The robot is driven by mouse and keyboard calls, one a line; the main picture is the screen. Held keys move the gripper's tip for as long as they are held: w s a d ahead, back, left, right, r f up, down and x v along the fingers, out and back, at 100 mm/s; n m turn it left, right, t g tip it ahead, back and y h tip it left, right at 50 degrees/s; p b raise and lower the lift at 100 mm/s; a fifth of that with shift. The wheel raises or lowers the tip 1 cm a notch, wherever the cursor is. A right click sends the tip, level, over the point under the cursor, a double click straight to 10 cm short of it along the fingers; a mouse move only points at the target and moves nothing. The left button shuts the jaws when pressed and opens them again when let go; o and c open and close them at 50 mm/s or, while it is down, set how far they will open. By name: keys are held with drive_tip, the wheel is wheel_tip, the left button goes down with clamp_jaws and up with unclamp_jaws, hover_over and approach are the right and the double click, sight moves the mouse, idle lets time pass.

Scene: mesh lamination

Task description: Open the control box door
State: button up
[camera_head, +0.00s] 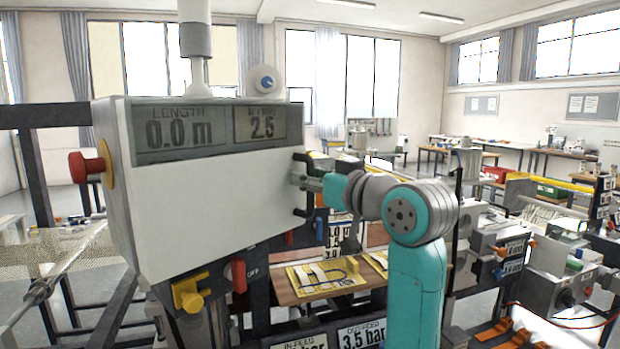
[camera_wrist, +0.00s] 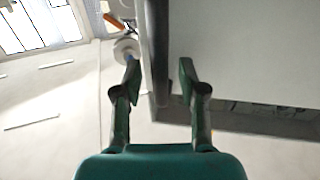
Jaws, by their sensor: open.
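The control box (camera_head: 215,205) is a large pale grey box at left centre, with a dark display strip on its upper front. Its front looks shut. A dark upright handle (camera_head: 304,164) stands at the right edge of the front. My gripper (camera_head: 308,183) is at this handle, reaching in from the right. In the wrist view my gripper (camera_wrist: 159,72) is open, and the dark handle bar (camera_wrist: 157,45) runs between its two fingers, with a gap on each side. The pale door face (camera_wrist: 235,60) fills the upper right there.
A red knob (camera_head: 85,167) sticks out from the box's left side. A yellow valve handle (camera_head: 189,293) and a red lever (camera_head: 239,276) sit below it. A bench with yellow panels (camera_head: 326,277) stands behind my arm. Machinery (camera_head: 560,270) crowds the right.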

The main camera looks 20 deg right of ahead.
drive_tip(key=shift+w+a, duration=0.1)
drive_tip(key=shift+w, duration=0.15)
clamp_jaws()
drive_tip(key=shift+s, duration=0.1)
